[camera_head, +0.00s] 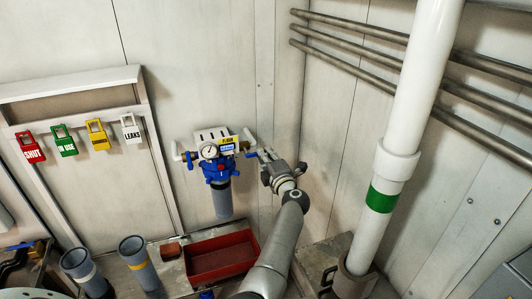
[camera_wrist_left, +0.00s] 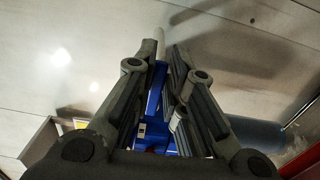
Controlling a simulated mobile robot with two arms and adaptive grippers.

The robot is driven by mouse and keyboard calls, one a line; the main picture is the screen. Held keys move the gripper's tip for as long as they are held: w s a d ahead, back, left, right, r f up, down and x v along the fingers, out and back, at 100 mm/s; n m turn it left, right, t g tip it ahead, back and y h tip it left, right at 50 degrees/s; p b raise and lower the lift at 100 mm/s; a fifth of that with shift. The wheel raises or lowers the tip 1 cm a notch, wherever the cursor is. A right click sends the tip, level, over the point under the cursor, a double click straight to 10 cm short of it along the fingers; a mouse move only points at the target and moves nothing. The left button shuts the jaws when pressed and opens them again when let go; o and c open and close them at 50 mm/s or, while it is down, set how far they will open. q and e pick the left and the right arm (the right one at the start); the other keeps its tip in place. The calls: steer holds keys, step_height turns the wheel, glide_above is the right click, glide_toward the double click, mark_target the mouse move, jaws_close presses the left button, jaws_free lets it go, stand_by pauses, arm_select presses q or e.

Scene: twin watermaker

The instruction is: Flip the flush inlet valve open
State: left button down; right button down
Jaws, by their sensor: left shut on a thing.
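My left gripper (camera_head: 264,158) is at the right side of the unit. In the left wrist view its fingers are shut around a narrow blue handle (camera_wrist_left: 155,90), with a white pipe end (camera_wrist_left: 160,40) beyond. I cannot tell the handle's exact angle. My right gripper is not in view.
A red tray (camera_head: 220,257) and two grey cups, one with a yellow band (camera_head: 139,262), stand on the bench below. Coloured tags hang on a board (camera_head: 77,104) at the left. A thick white pipe (camera_head: 405,130) rises to the right of my arm.

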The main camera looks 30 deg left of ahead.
arm_select(q)
steer(key=shift+a+f, duration=0.1)
steer(key=shift+f, duration=0.05)
stand_by(0.3)
steer(key=c, duration=1.8)
jaws_free()
steer(key=shift+o, duration=0.2)
